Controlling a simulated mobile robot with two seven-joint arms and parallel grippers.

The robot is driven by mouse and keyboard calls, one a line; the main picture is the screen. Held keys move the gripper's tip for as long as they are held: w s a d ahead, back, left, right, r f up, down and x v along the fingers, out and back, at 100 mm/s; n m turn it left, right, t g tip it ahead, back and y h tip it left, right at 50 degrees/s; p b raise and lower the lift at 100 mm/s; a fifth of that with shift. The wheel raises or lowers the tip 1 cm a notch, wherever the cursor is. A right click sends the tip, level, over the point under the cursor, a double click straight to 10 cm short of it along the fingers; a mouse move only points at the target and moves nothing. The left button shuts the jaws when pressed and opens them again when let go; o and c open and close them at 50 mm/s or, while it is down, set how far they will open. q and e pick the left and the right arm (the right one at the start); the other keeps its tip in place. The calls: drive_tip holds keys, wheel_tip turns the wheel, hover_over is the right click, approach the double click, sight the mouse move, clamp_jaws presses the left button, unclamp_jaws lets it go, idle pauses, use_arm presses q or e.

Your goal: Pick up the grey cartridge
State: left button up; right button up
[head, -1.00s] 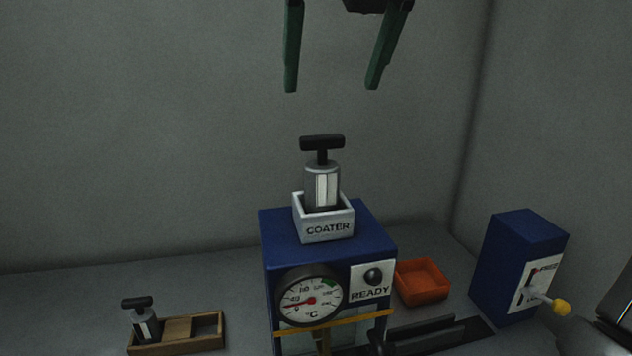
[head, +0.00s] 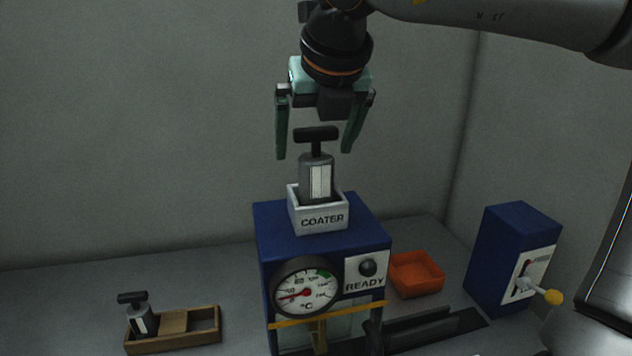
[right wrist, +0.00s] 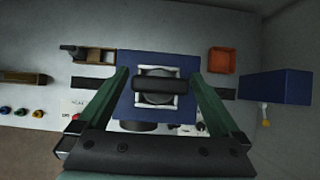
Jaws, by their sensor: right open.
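A grey cartridge (head: 316,178) with a black T-shaped handle and a white striped label stands upright in the white COATER tray (head: 320,222) on top of the blue machine (head: 378,212). My right gripper (head: 313,152) is open above it, its green fingers on either side of the black handle and apart from it. In the right wrist view the handle (right wrist: 155,86) lies between the open fingers. A second grey cartridge (head: 140,318) with a black handle stands in the left compartment of the wooden rack (head: 190,341). My left gripper is not in view.
The machine front carries a temperature dial (head: 305,288) and a READY panel (head: 367,272). An orange tray (head: 416,275) sits to its right. Further right is a blue box (head: 500,255) with a yellow-knobbed lever (head: 553,297). Walls stand behind.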

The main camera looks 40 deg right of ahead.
clamp_jaws()
idle(0.8)
drive_tip(key=shift+r, duration=0.1)
